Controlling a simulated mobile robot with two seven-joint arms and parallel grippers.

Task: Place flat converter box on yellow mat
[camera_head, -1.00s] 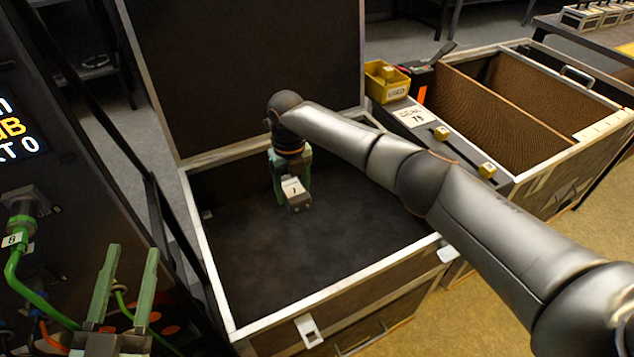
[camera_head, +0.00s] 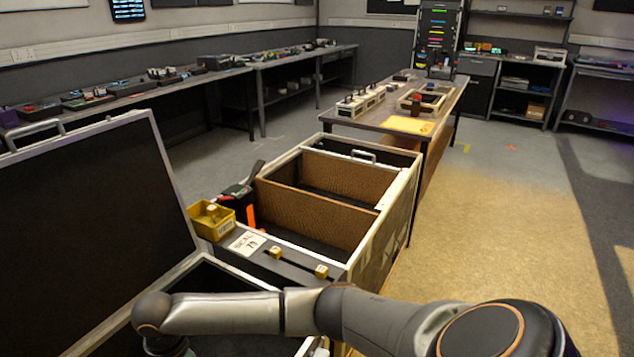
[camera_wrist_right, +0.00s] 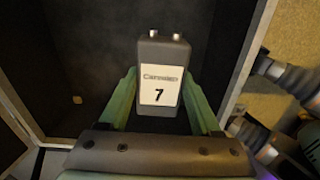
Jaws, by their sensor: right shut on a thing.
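The converter box (camera_wrist_right: 161,58) is a dark grey block with two metal connectors at one end and a white label marked 7. My right gripper (camera_wrist_right: 160,97) has its green fingers on both sides of the box, over the dark inside of an open case. In the head view my right arm reaches across the bottom to the left, and its gripper and the box are out of sight. A yellow mat (camera_head: 408,125) lies flat on the near end of the far table, well away from the box. My left gripper is not in view.
The open case (camera_head: 100,215) has its lid raised at left. Beside it stand a yellow bin (camera_head: 212,222) and a divided case (camera_head: 318,208). The far table (camera_head: 388,117) also holds a row of boxes (camera_head: 361,101) and a tray (camera_head: 424,100). The right floor is clear.

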